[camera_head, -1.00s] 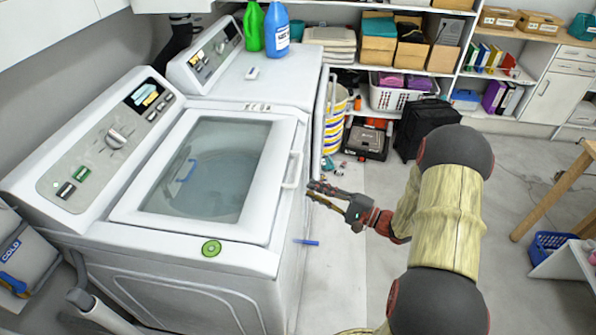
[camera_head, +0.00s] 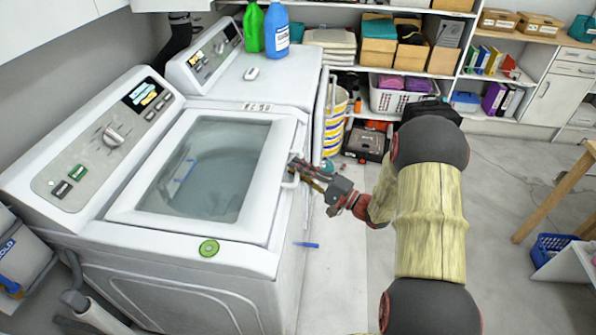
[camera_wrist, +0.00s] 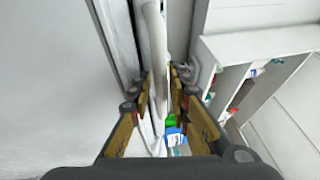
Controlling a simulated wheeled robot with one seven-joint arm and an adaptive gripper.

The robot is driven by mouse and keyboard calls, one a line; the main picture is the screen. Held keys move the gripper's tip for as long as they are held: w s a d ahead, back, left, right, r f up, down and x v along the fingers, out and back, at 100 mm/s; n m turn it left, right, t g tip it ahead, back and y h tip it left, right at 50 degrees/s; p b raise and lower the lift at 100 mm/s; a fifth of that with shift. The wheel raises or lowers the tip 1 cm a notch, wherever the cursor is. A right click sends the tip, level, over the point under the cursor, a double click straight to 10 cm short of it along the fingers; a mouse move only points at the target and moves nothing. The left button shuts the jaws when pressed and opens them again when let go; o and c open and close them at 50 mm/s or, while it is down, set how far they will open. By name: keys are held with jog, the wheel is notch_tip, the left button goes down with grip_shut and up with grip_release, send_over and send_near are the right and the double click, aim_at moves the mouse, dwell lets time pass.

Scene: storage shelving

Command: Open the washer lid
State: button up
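The washer (camera_head: 225,262) is the near white machine on the left in the head view. Its lid (camera_head: 258,180), a white frame with a clear window, lies shut on top. The lid's handle (camera_head: 291,180) is a white bar on the right edge, partly hidden by my gripper. My gripper (camera_head: 293,165) is at the handle's far part, reaching in from the right. In the wrist view the white handle bar (camera_wrist: 155,50) runs between the two fingers of my gripper (camera_wrist: 160,78). The fingers are apart; contact with the bar is unclear.
A second white machine (camera_head: 262,90) stands behind, with a green bottle (camera_head: 250,27) and a blue bottle (camera_head: 276,28) on top. A striped basket (camera_head: 335,125) and shelving stand beyond. The floor (camera_head: 345,260) right of the washer is mostly clear.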

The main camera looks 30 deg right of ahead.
jog(key=c, duration=0.4)
grip_shut()
dwell(0.4)
